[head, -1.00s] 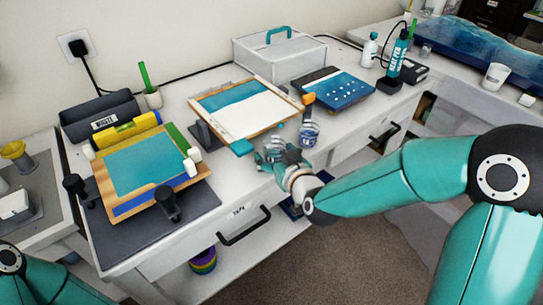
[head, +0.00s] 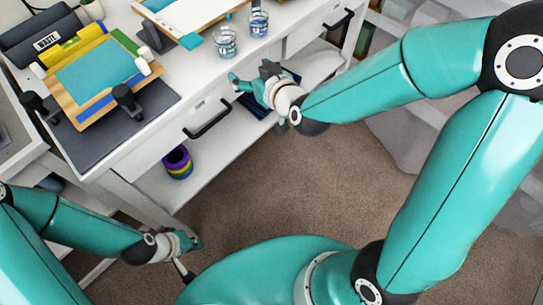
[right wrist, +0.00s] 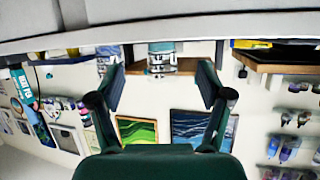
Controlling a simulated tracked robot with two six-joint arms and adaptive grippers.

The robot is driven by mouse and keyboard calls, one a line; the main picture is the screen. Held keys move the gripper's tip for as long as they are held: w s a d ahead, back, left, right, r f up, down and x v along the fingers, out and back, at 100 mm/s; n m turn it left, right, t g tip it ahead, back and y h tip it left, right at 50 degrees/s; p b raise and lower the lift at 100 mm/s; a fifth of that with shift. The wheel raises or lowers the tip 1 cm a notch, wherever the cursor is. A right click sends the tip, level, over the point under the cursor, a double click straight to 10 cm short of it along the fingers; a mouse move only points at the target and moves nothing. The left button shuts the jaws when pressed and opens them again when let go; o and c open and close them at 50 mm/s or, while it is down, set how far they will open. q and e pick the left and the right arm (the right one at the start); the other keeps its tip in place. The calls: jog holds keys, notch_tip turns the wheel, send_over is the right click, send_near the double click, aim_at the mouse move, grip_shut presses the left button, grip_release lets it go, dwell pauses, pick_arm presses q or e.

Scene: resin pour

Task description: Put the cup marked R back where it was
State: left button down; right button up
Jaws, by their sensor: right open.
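Two clear cups stand upright on the white worktop near its front edge, left cup (head: 225,42) and right cup (head: 259,24). Their letters are too small to read, so I cannot tell which is marked R. My right gripper (head: 250,78) is open and empty, in front of and apart from the left cup. In the right wrist view, which looks upside down, that cup (right wrist: 162,58) shows between and beyond the spread fingers, and the other cup (right wrist: 109,62) is beside it. My left gripper (head: 190,243) is low, over the floor; its jaws are too small to judge.
A wooden board with a white sheet (head: 178,15) lies behind the cups. A clamped panel (head: 98,76) on a dark mat is at left. Drawer handles (head: 208,119) project from the worktop's front. A lower shelf holds rolls of tape (head: 177,162). The carpet (head: 270,190) is open.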

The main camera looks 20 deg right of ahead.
notch_tip(320, 180, down, 12)
jog(key=s+g, duration=0.3)
jog(key=s+a+f+m+g+y, duration=0.2)
jog(key=s+f+g, duration=0.7)
jog(key=s+f, duration=1)
notch_tip(320, 180, down, 2)
jog(key=shift+s+a+f+m+g, duration=0.1)
jog(key=shift+s+a+m+g, duration=0.25)
jog(key=shift+a+m, duration=0.55)
jog(key=r+p, duration=0.4)
jog(key=shift+w+r, duration=0.2)
jog(key=shift+r, duration=0.05)
